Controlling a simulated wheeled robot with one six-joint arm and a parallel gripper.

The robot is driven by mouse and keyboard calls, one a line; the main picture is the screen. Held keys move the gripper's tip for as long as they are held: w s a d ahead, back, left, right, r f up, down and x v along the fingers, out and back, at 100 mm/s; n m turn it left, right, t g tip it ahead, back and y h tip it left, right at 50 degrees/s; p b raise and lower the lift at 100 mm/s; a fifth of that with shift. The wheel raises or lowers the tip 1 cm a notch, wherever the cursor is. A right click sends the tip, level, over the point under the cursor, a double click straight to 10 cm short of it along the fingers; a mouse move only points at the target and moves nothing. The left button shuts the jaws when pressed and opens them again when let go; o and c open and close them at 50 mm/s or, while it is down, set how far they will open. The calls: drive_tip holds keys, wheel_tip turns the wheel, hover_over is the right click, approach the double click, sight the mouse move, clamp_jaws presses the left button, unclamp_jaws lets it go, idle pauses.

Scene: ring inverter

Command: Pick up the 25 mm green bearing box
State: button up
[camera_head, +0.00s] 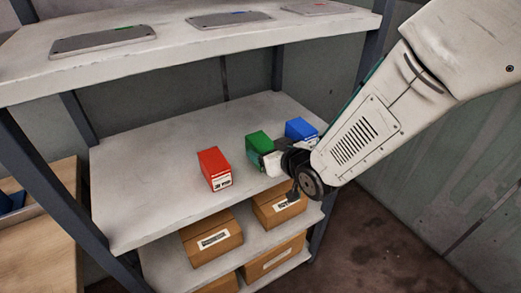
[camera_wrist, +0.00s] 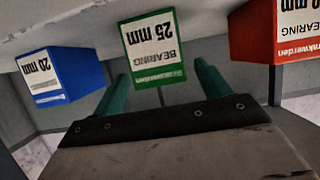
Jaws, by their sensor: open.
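The green bearing box (camera_head: 259,142) stands on the middle shelf between a red box and a blue box. In the wrist view the green box (camera_wrist: 152,48) shows its white label reading "25 mm" and "BEARING", upside down. My gripper (camera_wrist: 160,85) is open, with one green finger on each side of the green box's lower part in the picture. I cannot tell whether either finger touches it. In the head view my gripper (camera_head: 268,161) is at the front of the green box and partly hides it.
The blue 20 mm box (camera_head: 300,129) stands close to the right, near my arm. It also shows in the wrist view (camera_wrist: 62,75). The red box (camera_head: 214,168) stands to the left. Cardboard boxes (camera_head: 212,238) sit on the shelf below.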

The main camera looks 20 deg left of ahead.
sight(261, 145)
drive_tip(key=shift+x, duration=2.15)
drive_tip(key=c, duration=1.4)
drive_tip(key=shift+o, duration=0.2)
drive_tip(key=shift+r, duration=0.1)
